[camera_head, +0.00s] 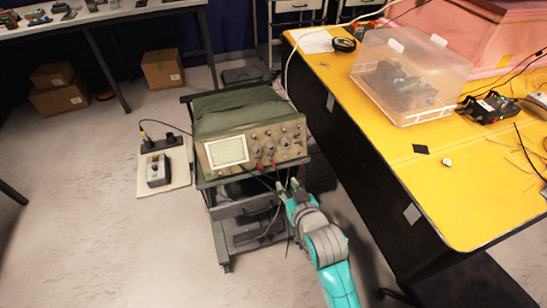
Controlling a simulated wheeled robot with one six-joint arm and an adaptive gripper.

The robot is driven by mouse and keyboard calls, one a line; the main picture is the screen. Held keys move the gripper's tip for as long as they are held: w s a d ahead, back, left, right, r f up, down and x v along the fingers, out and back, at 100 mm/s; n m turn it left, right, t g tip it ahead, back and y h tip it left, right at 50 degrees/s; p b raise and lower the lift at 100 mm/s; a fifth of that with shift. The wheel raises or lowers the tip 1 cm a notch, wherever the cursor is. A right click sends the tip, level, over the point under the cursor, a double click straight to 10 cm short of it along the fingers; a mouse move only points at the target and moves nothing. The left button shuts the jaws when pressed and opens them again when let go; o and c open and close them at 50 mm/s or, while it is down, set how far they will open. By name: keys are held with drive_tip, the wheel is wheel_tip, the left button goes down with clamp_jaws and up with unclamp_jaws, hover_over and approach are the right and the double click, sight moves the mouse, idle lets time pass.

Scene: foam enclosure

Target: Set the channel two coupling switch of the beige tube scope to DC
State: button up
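The beige tube scope (252,149) sits on a dark cart, its front panel facing me. Its lit screen (227,152) is at the left of the panel, with knobs and red connectors to the right. The channel two coupling switch is too small to make out, so its setting cannot be read. My gripper (287,184) is just below the lower right part of the panel. Its two fingertips appear apart with nothing between them. I cannot tell whether it touches the scope.
A green cover (240,109) lies over the scope's top. A dark cable hangs by the cart (225,240). A yellow table (450,190) with a clear plastic bin (415,70) stands close on the right. A control box (158,170) rests on a board at the left.

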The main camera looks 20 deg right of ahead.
sight(272, 155)
drive_tip(key=r+x, duration=0.1)
drive_tip(key=x, duration=0.3)
drive_tip(key=r+x, duration=0.1)
drive_tip(key=x, duration=0.3)
drive_tip(key=w+x, duration=0.1)
drive_tip(key=x, duration=0.4)
drive_tip(key=shift+r, duration=0.45)
clamp_jaws()
